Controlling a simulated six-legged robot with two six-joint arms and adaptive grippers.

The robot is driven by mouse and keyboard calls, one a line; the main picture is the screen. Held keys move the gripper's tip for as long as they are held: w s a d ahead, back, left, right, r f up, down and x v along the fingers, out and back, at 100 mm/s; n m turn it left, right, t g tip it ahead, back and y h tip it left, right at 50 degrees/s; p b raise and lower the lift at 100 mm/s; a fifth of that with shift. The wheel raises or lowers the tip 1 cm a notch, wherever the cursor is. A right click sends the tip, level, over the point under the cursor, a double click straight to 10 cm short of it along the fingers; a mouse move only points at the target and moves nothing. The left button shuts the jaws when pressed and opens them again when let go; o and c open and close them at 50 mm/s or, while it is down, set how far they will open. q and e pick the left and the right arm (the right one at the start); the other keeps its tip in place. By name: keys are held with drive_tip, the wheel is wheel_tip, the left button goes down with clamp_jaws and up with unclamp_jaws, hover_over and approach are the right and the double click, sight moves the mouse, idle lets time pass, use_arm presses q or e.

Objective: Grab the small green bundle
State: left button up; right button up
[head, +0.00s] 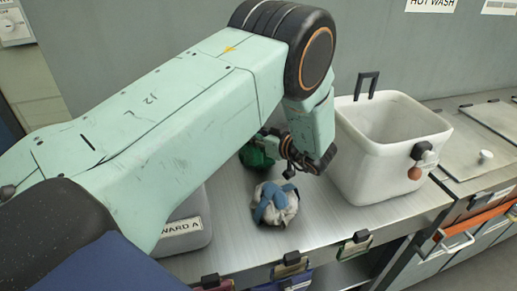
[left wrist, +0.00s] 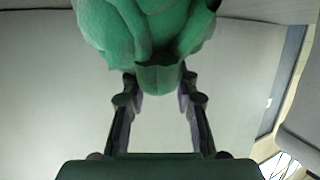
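The small green bundle (head: 255,157) shows in the head view behind my left arm, above the back of the metal counter and partly hidden. In the left wrist view the crumpled green bundle (left wrist: 150,30) fills the top middle. My left gripper (left wrist: 159,80) has its two fingers apart, one on each side of the bundle's narrow lower part. The fingertips are at the cloth, but I cannot tell whether they press on it. In the head view my left gripper (head: 272,140) is beside the bundle and mostly hidden by the wrist. My right gripper is not in view.
A white and blue bundle (head: 274,203) lies on the counter (head: 335,218) in front of the green one. A white bin (head: 390,150) with a raised dark handle stands to the right. A grey container (head: 190,228) with a label is partly behind my arm.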

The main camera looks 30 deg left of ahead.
use_arm(q)
drive_tip(key=shift+w+d+f, duration=0.1)
drive_tip(key=shift+d, duration=0.05)
clamp_jaws()
idle(0.4)
